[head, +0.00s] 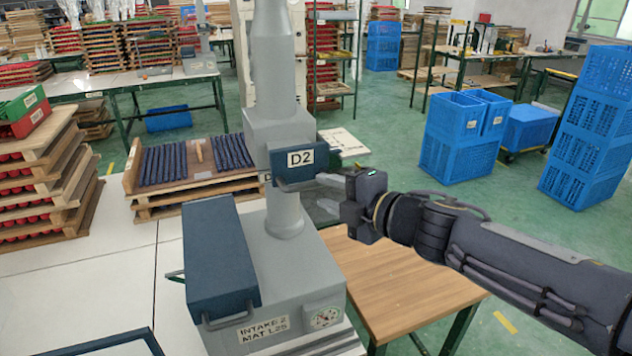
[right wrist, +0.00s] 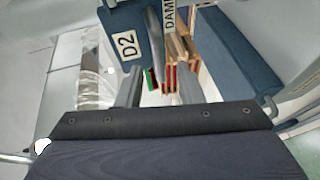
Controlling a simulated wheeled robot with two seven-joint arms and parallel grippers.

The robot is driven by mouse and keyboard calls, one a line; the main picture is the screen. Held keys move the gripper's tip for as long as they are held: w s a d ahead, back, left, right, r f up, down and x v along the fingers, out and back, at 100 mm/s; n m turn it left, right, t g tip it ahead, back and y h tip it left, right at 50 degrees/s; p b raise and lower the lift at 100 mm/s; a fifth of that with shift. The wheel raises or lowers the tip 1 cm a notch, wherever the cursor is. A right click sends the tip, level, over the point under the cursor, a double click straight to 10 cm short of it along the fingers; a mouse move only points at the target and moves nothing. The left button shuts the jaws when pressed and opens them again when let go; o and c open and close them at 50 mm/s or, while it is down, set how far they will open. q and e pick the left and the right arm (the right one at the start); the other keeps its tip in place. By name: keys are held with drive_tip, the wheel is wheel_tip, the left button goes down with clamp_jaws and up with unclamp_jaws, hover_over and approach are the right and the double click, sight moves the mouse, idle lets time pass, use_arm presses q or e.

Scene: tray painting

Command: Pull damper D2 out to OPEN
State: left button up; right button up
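Damper D2 (head: 293,160) is a dark blue plate with a white D2 label, on the upper part of a grey intake machine (head: 262,262). A grey bar handle (head: 296,185) runs below the label. The D2 plate also shows in the right wrist view (right wrist: 112,30), tilted. My right gripper (head: 326,193) comes from the right, level with the handle. Its two pale fingers are spread apart near the handle's right end. I cannot tell whether they touch it. My left gripper is not in view.
A dark blue lid (head: 215,255) with a front handle sits at the machine's left. A wooden-topped table (head: 405,285) lies below my right arm. Stacked wooden trays (head: 45,180) stand at the left, and blue crates (head: 455,140) stand on the floor at the right.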

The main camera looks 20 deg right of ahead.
drive_tip(key=shift+p+v, duration=0.3)
drive_tip(key=shift+v, duration=1.2)
drive_tip(key=s+d+f+m+g+h, duration=0.1)
drive_tip(key=s+d+f+m+h, duration=0.25)
drive_tip(key=m, duration=0.45)
drive_tip(key=s+d+f+m+h, duration=0.2)
drive_tip(key=d+m+h, duration=0.3)
drive_tip(key=m, duration=0.2)
drive_tip(key=s+a+f+m+g+y, duration=0.2)
drive_tip(key=s+a+f+m+g, duration=0.2)
drive_tip(key=s, duration=0.3)
drive_tip(key=s+a+f+m+g+y, duration=0.3)
drive_tip(key=s+a+f+m+g, duration=0.1)
drive_tip(key=s+f, duration=0.3)
drive_tip(key=shift+s+a+m, duration=0.4)
drive_tip(key=shift+s+a, duration=0.1)
drive_tip(key=shift+a, duration=0.1)
drive_tip(key=shift+y, duration=0.25)
